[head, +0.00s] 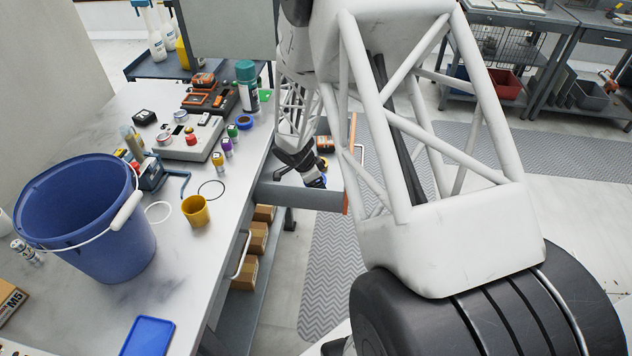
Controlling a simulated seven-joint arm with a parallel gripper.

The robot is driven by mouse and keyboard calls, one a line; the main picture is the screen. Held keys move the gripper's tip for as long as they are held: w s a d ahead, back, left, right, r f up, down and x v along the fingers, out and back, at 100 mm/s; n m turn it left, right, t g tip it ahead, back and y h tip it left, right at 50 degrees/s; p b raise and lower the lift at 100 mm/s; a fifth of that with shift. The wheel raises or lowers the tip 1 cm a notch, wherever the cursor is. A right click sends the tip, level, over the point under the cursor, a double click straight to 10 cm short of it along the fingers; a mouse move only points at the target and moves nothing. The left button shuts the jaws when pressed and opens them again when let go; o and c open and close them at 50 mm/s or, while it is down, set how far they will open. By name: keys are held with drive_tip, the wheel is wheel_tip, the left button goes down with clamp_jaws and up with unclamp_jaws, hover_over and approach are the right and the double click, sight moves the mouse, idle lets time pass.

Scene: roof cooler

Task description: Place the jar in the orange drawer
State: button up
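The drawer (290,196) is pulled out from the bench's right side. It has grey walls, and its front shows edge-on as orange strips. My gripper (318,182) reaches down over or into the drawer. Its fingers are small and dark. A bit of blue shows at its tip, and I cannot tell whether that is a held thing or part of the gripper. I cannot make out for sure which thing is the jar. Small containers with yellow (218,158), purple (227,146) and green (232,131) caps stand on the bench. My arm hides part of the drawer.
An orange and black item (325,144) lies in the drawer's far part. Cardboard boxes (257,238) sit below.

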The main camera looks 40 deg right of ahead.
drive_tip(key=shift+f, duration=0.3)
drive_tip(key=shift+f, duration=0.15)
drive_tip(key=o, duration=1)
drive_tip(key=v, duration=0.5)
drive_tip(key=shift+r, duration=0.3)
wheel_tip(320, 180, up, 5)
drive_tip(key=shift+f, duration=0.1)
drive_tip(key=shift+r, duration=0.95)
